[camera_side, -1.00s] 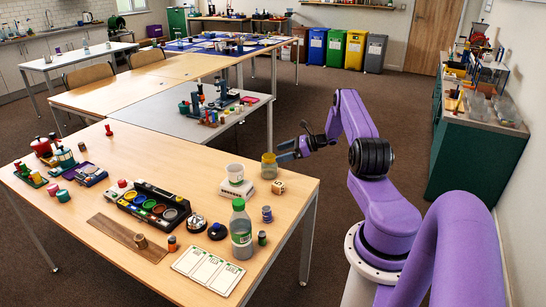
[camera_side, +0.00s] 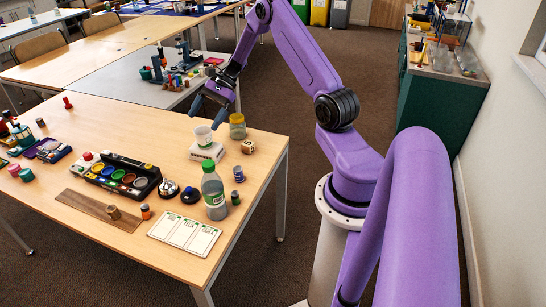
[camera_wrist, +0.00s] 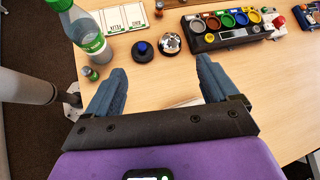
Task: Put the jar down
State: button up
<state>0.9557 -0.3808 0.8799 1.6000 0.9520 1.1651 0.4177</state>
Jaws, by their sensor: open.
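The jar (camera_side: 237,126), clear with a yellow lid, stands upright on the wooden table (camera_side: 110,115) near its far right corner, in the side view. My gripper (camera_side: 208,112) is open with nothing between its fingers. It hangs above a white cup (camera_side: 204,135) on a small white scale (camera_side: 206,152), just left of the jar and apart from it. In the wrist view my open fingers (camera_wrist: 160,68) point over bare tabletop; the jar is not visible there.
A wooden cube (camera_side: 247,146) sits close to the jar. Bare table lies left of the scale.

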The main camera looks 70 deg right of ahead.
jog(key=s+a+r+n+g+h, duration=0.35)
jog(key=s+a+n, duration=0.35)
jog(key=a, duration=0.5)
jog(key=s+a+r+n+g+h, duration=0.25)
jog(key=s+a+r+n, duration=0.25)
jog(key=s+a+n, duration=0.45)
jog(key=s+a+r+n+t+h, duration=0.1)
jog(key=s+n, duration=0.6)
jog(key=s, duration=0.1)
jog(key=s+a+r+n+t+h, duration=0.1)
jog(key=s+a+n+h, duration=0.1)
jog(key=s+n, duration=0.5)
jog(key=shift+s+a+r+n+t, duration=0.2)
jog(key=shift+s+a+n+t, duration=0.1)
jog(key=shift+s+n+t, duration=0.1)
